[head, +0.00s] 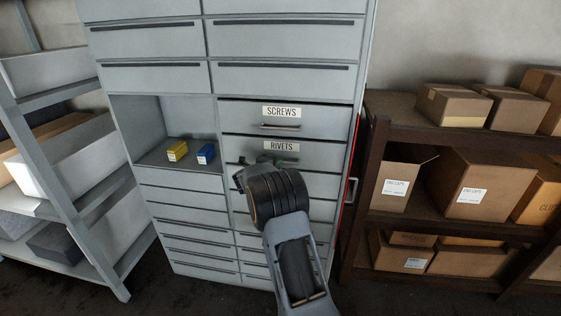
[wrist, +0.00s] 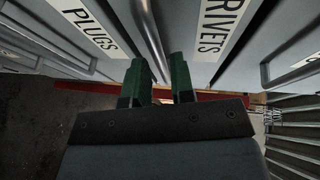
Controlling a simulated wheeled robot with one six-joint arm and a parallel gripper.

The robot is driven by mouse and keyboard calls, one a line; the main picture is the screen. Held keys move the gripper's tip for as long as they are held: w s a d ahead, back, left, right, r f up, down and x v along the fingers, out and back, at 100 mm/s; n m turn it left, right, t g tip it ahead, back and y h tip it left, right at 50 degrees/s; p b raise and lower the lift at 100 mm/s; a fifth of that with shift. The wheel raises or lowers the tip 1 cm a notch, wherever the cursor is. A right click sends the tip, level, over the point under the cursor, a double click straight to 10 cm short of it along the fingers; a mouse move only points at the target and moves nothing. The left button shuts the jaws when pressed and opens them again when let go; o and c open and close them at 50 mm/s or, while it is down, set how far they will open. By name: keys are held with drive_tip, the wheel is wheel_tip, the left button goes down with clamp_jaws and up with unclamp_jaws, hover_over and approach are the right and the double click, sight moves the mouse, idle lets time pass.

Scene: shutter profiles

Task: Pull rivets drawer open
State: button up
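The rivets drawer (head: 312,153) is in the grey cabinet, under the screws drawer (head: 245,113), and looks flush with the front. Its label, RIVETS, shows large in the wrist view (wrist: 221,28). Its bar handle (wrist: 151,35) runs down between the two green fingers of my gripper (wrist: 160,82). The fingers are apart, with gaps beside the bar, so my gripper is open around the handle. In the head view my gripper (head: 275,162) is at the rivets drawer front, and my wrist hides part of the drawers below.
The plugs drawer (wrist: 45,60) is beside the rivets drawer in the wrist view. A yellow box (head: 177,151) and a blue box (head: 206,154) sit in an open cubby. Shelving with cartons (head: 474,186) stands at right; a grey rack (head: 85,213) stands at left.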

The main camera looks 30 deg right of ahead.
drive_tip(key=shift+x, duration=1.45)
clamp_jaws()
drive_tip(key=shift+d, duration=0.1)
